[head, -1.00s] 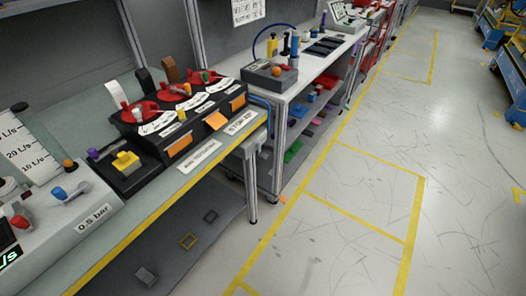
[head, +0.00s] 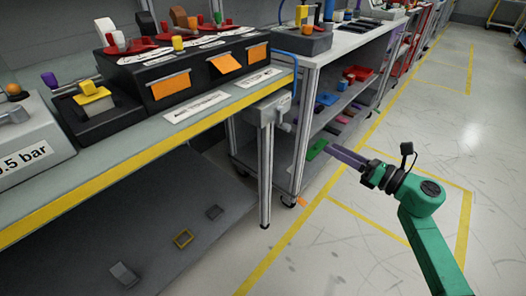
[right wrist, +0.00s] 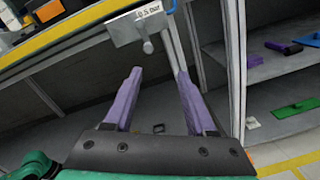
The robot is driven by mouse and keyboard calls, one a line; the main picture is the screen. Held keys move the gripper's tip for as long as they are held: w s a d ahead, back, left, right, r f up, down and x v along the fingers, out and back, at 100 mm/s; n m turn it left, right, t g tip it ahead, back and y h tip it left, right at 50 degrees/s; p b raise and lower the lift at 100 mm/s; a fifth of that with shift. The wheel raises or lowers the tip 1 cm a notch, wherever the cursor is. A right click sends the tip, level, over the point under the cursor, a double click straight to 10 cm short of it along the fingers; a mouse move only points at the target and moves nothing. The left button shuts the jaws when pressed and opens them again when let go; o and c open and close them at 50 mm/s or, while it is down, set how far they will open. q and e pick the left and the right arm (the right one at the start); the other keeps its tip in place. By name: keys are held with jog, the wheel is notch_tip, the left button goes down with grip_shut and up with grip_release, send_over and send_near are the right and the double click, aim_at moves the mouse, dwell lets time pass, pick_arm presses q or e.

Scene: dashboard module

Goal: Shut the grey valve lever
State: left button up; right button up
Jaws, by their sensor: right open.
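A grey valve box (head: 272,110) is fixed under the front edge of the bench, at its right end beside a leg. A small grey lever (head: 287,127) sticks out at its lower right; its exact position is hard to read. In the right wrist view the grey box (right wrist: 128,32) shows at the top, with a rounded grey lever end (right wrist: 148,47) pointing down. My right gripper (head: 346,156) has purple fingers and is open and empty. It is right of the valve and apart from it. In the right wrist view its fingers (right wrist: 157,85) are spread below the lever. My left gripper is not in view.
The black dashboard module (head: 170,75) with orange flaps stands on the yellow-edged bench (head: 110,183). A blue hose (head: 293,75) runs down near the valve. A shelf cart (head: 310,85) with coloured parts stands behind. The floor to the right is mostly clear.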

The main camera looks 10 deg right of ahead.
aim_at(290, 129)
jog(key=w+a, duration=0.3)
jog(key=w+a+n+p, duration=0.1)
jog(key=w+a, duration=0.3)
jog(key=w+a+r+n, duration=0.1)
jog(key=w+a, duration=0.2)
jog(key=shift+w+a+g+y, duration=0.3)
jog(key=shift+a+g, duration=0.1)
grip_shut()
